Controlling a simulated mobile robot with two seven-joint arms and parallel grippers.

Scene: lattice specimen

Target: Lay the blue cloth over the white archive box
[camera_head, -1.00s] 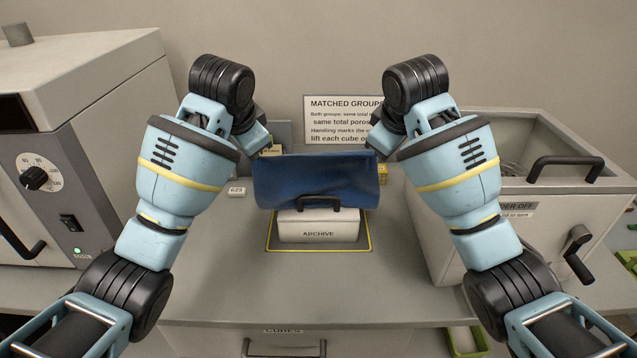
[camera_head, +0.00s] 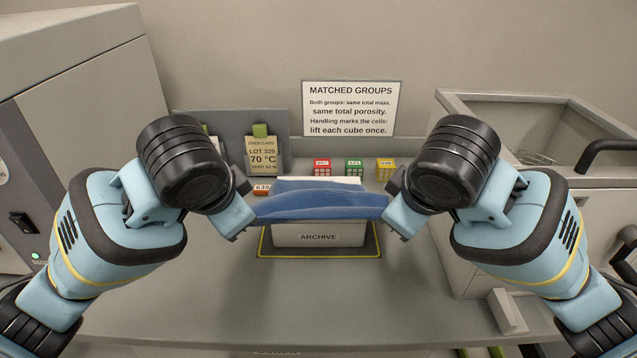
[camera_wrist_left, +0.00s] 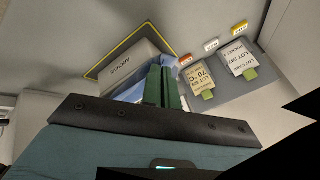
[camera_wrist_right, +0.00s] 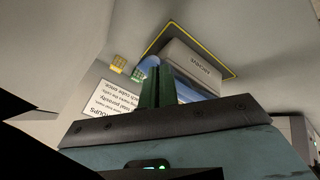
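The white archive box (camera_head: 290,238) stands on a yellow-edged dark mat (camera_head: 374,245) in the middle of the bench. The blue cloth (camera_head: 320,205) stretches between my grippers across the box's top, with its front edge over the upper front face. A strip of white lid shows behind it. I cannot tell how much of it rests on the lid. My left gripper (camera_wrist_left: 163,72) is shut on one side of the cloth (camera_wrist_left: 132,93), and my right gripper (camera_wrist_right: 158,72) is shut on the other (camera_wrist_right: 206,88). The fingertips are hidden in the head view.
Red (camera_head: 322,167), green (camera_head: 354,166) and yellow (camera_head: 385,169) cubes stand behind the box. An oven card (camera_head: 263,155) and a tag marked 638 (camera_head: 263,189) are at back left. A grey open-topped bin (camera_head: 480,200) stands right. The bench in front is clear.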

